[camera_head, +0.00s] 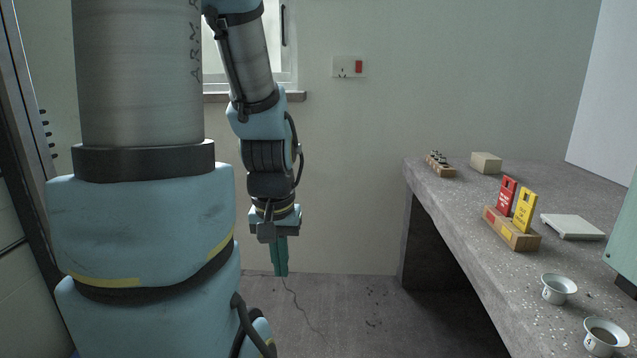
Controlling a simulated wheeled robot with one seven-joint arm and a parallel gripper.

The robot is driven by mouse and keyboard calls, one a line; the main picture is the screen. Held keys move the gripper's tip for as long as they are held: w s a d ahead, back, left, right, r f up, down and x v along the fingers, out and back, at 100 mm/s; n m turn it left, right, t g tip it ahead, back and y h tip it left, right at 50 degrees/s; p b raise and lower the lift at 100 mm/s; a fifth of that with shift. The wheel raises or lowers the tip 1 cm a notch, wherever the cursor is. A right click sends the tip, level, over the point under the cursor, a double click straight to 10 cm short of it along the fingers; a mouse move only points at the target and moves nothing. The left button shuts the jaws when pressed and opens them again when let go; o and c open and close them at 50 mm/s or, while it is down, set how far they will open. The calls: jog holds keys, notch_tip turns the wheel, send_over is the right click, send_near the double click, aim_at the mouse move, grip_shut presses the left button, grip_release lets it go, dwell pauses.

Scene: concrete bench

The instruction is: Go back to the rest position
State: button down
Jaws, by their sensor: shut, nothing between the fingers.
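My gripper (281,274) hangs straight down at the end of my arm, left of the concrete bench. Its two green fingers are together with nothing between them. It is over the open floor, well apart from the bench and everything on it. My large arm links fill the left of the view and hide what is behind them.
The concrete bench (457,220) runs along the right. On it are a wooden holder (512,230) with a red tag (506,195) and yellow tag (524,210), a small rack (440,165), a beige block (486,162), a pale slab (571,227) and two white cups (558,289) (605,338).

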notch_tip(320, 180, up, 19)
jog(key=p, duration=1.7)
jog(key=shift+w+d, duration=0.15)
jog(key=shift+f, duration=0.1)
